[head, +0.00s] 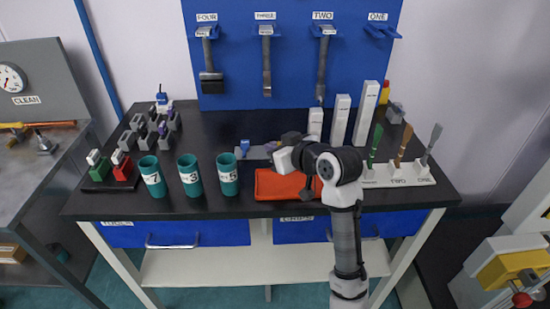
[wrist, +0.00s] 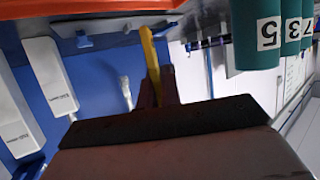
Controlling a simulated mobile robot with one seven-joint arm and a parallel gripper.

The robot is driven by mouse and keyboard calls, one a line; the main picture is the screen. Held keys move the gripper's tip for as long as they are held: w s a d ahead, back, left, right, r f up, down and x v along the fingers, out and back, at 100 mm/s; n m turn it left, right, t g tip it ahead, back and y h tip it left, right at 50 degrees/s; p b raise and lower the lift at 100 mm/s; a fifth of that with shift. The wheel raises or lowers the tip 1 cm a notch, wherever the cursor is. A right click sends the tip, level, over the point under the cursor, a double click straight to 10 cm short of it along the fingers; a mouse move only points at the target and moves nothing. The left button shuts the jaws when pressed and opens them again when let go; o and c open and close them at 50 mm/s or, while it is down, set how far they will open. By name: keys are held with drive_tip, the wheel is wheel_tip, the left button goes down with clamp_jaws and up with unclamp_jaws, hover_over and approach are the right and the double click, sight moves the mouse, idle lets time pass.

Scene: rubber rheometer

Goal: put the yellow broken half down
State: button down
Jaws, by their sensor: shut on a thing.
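In the wrist view my gripper (wrist: 158,92) is shut on the yellow broken half (wrist: 150,55), a narrow yellow strip sticking out past the dark fingers. In the head view my gripper (head: 307,190) is mostly covered by my wrist, over the right part of the orange-red tray (head: 274,185), and the yellow half cannot be made out there. The tray's edge also crosses the top of the wrist view (wrist: 90,8). Whether the held half touches the tray cannot be told.
Green cups (head: 228,175) marked 5, 3 and 7 stand left of the tray. Tall white blocks (head: 341,118) stand behind my arm. A white rack (head: 400,173) with coloured strips is at the right. Grey clamp pieces (head: 150,130) fill the back left. Tools hang on the blue board.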

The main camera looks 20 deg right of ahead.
drive_tip(key=shift+f, duration=1.75)
drive_tip(key=shift+f, duration=0.2)
drive_tip(key=c, duration=1.6)
unclamp_jaws()
drive_tip(key=shift+r, duration=0.1)
drive_tip(key=shift+r, duration=0.2)
drive_tip(key=b+v, duration=0.2)
drive_tip(key=v, duration=1)
